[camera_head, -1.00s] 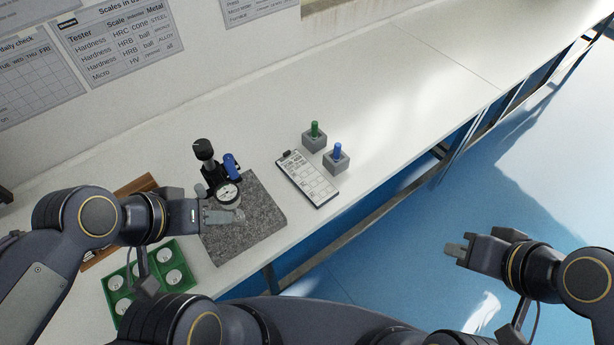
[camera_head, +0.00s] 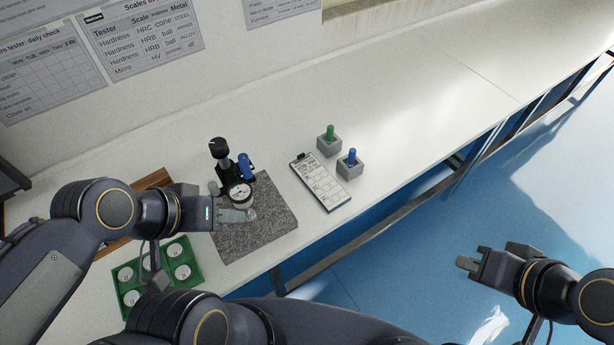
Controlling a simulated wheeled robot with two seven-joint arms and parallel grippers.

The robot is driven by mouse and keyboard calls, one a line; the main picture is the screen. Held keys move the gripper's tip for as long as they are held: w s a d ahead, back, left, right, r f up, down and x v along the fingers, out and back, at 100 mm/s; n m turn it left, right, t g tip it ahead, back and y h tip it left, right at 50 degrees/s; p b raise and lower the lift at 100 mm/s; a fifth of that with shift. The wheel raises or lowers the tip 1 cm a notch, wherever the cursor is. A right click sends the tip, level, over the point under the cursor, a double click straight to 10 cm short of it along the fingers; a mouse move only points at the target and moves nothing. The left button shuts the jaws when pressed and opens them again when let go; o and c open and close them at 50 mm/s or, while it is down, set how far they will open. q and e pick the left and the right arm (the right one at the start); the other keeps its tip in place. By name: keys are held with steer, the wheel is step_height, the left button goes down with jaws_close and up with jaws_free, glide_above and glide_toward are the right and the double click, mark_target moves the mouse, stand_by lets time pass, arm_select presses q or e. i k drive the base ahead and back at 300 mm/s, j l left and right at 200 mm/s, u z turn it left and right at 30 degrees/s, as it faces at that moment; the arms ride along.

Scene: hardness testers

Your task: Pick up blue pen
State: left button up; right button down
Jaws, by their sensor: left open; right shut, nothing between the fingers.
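The blue pen (camera_head: 352,156) stands upright in a small grey block holder (camera_head: 349,170) on the white bench, to the right of the clipboard. My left gripper (camera_head: 246,215) is open over the granite slab, close to the tester's gauge and well to the left of the blue pen. My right gripper (camera_head: 464,264) is shut and empty, off the bench over the blue floor, below and to the right of the pen.
A green pen (camera_head: 330,132) stands in a second grey block. A clipboard (camera_head: 321,184) lies beside both. A black tester (camera_head: 229,169) with a gauge stands on the granite slab (camera_head: 265,229). A green tray (camera_head: 199,279) holds several discs. The bench (camera_head: 420,100) is clear at right.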

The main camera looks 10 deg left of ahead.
mark_target(352, 152)
steer(key=i+l+u, duration=0.15)
steer(key=l, duration=0.2)
steer(key=i+l+u, duration=0.2)
steer(key=l, duration=0.2)
steer(key=i+l+u, duration=0.15)
steer(key=l, duration=0.3)
steer(key=i+l+u, duration=0.2)
steer(key=l, duration=0.25)
steer(key=i+l+u, duration=0.15)
steer(key=l, duration=0.3)
steer(key=l+u, duration=0.2)
steer(key=l, duration=0.25)
